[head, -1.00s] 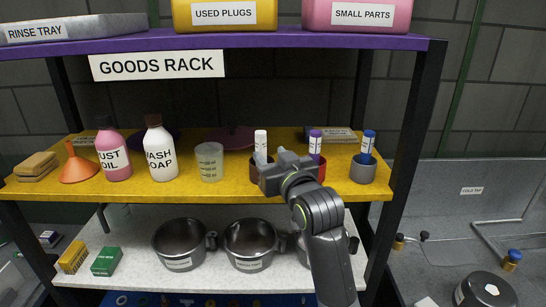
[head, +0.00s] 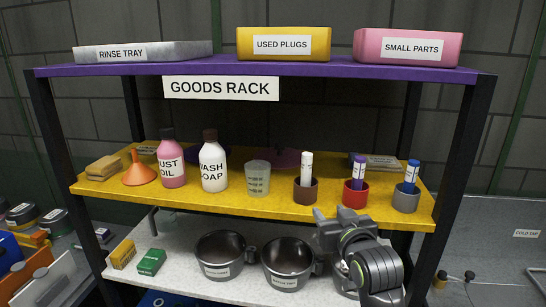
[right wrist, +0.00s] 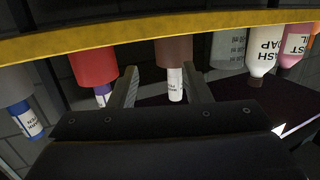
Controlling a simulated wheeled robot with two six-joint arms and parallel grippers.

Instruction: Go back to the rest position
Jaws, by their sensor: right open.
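My right gripper (head: 334,218) is open and empty in the head view, low in front of the rack, below the front edge of the yellow shelf (head: 330,211). In the right wrist view, turned upside down, its two fingers (right wrist: 160,82) show apart with nothing held. Beyond them are a brown cup (right wrist: 173,48) with a white marker (right wrist: 175,84) and a red cup (right wrist: 94,64) with a purple marker. In the head view the white (head: 306,166), purple (head: 358,172) and blue (head: 411,175) markers stand in the brown, red and grey cups. My left gripper is not in view.
Labelled pots (head: 222,253) stand on the white lower shelf (head: 190,232); my right arm hides part of that shelf. Bottles (head: 213,163), a funnel (head: 139,171) and a beaker (head: 257,178) stand on the yellow shelf. A black rack post (head: 455,185) rises at the right.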

